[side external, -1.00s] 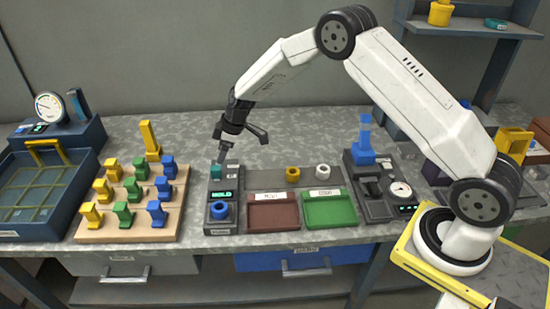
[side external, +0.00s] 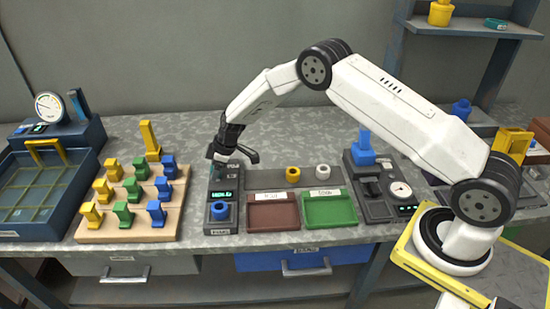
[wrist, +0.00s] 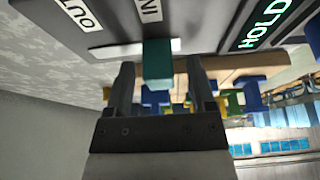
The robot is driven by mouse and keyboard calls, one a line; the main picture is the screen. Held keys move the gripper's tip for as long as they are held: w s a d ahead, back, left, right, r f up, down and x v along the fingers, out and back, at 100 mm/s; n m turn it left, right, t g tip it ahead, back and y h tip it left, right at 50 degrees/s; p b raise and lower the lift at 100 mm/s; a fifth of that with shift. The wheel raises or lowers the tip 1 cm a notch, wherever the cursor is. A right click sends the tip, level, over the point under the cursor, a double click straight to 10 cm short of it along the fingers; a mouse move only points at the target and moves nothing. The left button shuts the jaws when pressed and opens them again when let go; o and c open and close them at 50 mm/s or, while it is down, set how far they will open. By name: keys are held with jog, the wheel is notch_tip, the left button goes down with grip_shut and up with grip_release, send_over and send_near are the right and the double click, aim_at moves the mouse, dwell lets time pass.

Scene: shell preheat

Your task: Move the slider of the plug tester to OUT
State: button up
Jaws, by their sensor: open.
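The plug tester (side external: 221,225) is a narrow dark unit with a lit green display, which reads HOLD in the wrist view (wrist: 265,22). Its teal slider (wrist: 157,62) is a small block beside the IN label (wrist: 152,10). The OUT label (wrist: 77,15) lies to the left of it in the wrist view. My gripper (wrist: 160,78) is open, with one finger on each side of the slider and a visible gap on both sides. In the side view my gripper (side external: 217,166) is low over the back of the tester and largely hides the slider.
A blue hollow piece (side external: 220,211) sits at the tester's front. A wooden board (side external: 128,232) with yellow, green and blue plugs stands close on the left. A red tray (side external: 273,222) and a green tray (side external: 330,222) are to the right, with yellow (side external: 293,175) and white (side external: 323,171) rings behind.

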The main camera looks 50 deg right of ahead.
grip_shut()
dwell(1.4)
